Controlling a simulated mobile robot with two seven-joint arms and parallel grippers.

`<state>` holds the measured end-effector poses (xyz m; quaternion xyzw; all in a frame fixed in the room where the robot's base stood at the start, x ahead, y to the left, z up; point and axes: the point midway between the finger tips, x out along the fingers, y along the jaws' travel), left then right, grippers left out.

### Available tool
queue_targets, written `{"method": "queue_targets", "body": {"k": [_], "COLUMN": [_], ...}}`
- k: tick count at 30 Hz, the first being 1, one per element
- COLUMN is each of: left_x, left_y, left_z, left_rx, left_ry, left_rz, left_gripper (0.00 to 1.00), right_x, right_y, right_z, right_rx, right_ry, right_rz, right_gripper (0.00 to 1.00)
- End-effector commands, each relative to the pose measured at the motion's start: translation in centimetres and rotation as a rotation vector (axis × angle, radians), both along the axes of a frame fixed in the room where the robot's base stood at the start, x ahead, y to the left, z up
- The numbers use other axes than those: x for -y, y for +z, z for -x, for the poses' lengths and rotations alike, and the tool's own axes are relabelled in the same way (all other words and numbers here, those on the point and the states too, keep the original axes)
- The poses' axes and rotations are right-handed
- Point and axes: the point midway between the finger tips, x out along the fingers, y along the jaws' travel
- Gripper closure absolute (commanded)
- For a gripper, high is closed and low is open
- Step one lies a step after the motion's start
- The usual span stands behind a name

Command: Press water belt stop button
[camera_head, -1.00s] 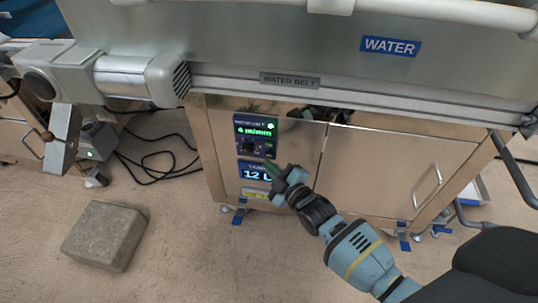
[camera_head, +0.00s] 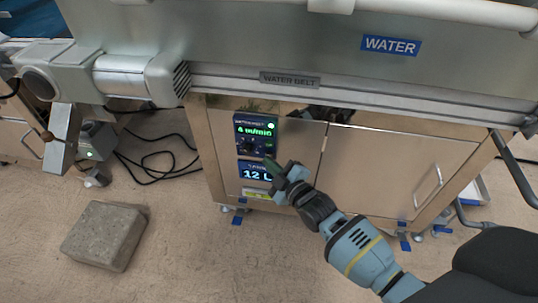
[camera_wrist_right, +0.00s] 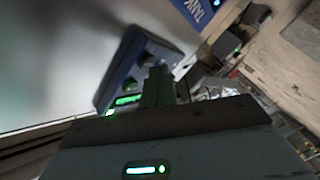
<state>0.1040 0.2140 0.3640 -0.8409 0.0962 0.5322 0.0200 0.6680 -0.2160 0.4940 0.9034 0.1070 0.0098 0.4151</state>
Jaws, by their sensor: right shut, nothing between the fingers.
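The water belt control panel (camera_head: 255,128) is a dark blue box on the front of the metal cabinet. It has a green speed readout, a black knob and a lit green spot at its upper right.
A blue tank display (camera_head: 255,172) reading 12 sits just below the panel. The cabinet door (camera_head: 395,170) lies to the right. A grey block (camera_head: 104,236) and black cables (camera_head: 155,165) lie on the floor to the left. The machine's rail (camera_head: 360,95) runs above the panel.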

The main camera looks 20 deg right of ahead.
Motion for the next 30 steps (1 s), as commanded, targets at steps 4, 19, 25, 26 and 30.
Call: {"method": "queue_targets", "body": {"k": [4,19,25,26,30], "left_x": [0.0,0.0,0.0,0.0,0.0], "left_y": [0.0,-0.12,-0.18,-0.19,-0.24], "left_z": [0.01,0.06,0.08,0.09,0.1], "left_rx": [0.0,-0.002,-0.002,-0.003,-0.003], "left_ry": [0.0,0.0,0.0,0.0,0.0], "left_rz": [0.0,0.0,0.0,-0.001,-0.001], "left_gripper": [0.64,0.64,0.64,0.64,0.64], "right_x": [-0.01,0.18,0.3,0.31,0.41], "right_y": [0.0,-0.02,-0.01,-0.01,0.0], "right_z": [0.01,-0.27,-0.45,-0.47,-0.6], "right_rx": [0.0,0.0,0.0,0.0,0.0], "right_ry": [0.0,0.0,0.0,0.0,0.0], "right_rz": [0.0,0.001,0.001,0.001,0.001], "right_gripper": [1.0,1.0,1.0,1.0,1.0]}}
